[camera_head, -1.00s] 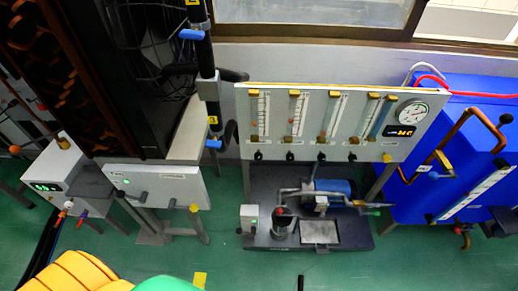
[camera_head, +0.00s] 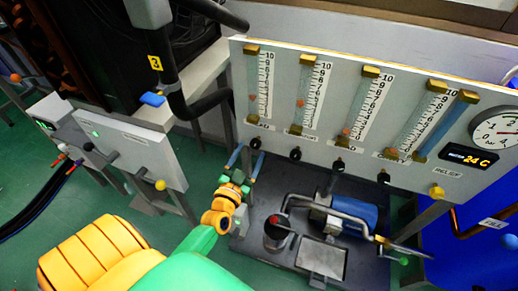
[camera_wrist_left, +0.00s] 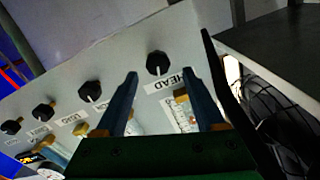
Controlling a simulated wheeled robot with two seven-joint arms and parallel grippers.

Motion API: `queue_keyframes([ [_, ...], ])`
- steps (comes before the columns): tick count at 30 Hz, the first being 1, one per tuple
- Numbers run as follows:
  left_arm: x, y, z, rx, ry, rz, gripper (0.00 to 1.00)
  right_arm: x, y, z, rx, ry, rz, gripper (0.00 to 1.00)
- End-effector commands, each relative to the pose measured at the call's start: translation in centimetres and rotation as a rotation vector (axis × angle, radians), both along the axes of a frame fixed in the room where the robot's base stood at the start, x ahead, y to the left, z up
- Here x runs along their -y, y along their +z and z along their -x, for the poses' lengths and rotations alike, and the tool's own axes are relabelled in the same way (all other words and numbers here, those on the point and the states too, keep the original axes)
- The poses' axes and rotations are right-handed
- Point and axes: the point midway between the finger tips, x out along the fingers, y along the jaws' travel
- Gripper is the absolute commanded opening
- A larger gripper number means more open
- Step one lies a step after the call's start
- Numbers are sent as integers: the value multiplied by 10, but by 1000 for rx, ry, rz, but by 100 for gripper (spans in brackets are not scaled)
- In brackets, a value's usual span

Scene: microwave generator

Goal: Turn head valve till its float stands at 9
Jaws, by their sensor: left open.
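The head valve is a black knob (camera_wrist_left: 157,63) with a white pointer line, above the label HEAD (camera_wrist_left: 167,82) in the left wrist view. Its flow tube (camera_head: 250,80) is leftmost on the panel in the head view. The small reddish float (camera_head: 254,98) stands in the tube's lower half, roughly at 3 to 4; the exact mark is too small to read. My left gripper (camera_head: 246,156) is open just in front of and below this knob. In the left wrist view its blue fingertips (camera_wrist_left: 157,72) stand either side of the knob, with no clear contact. My right gripper is out of view.
Several similar knobs, such as one below the second tube (camera_head: 295,153), line the panel (camera_head: 350,130). A pump (camera_head: 355,213) sits on the dark base below. A grey control box (camera_head: 135,145) stands left, and a black hose (camera_head: 205,108) hangs near the panel's left edge.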

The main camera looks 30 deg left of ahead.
Motion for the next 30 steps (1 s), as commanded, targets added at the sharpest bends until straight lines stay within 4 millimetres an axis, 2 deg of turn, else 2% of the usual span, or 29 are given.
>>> queue_keyframes([
  [3,-5,-1,-21,1,0,0,71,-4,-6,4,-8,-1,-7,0],
  [6,-7,-1,-31,-2,-2,0,71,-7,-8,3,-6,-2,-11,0],
  [14,-8,-1,-34,-5,-3,0,71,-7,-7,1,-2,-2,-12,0],
  [21,-7,-1,-34,-5,-3,1,6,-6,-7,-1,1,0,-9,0],
  [22,-7,-1,-34,-5,-3,1,0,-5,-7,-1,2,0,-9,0],
  [30,-8,-1,-34,0,-3,21,0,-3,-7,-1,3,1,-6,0],
])
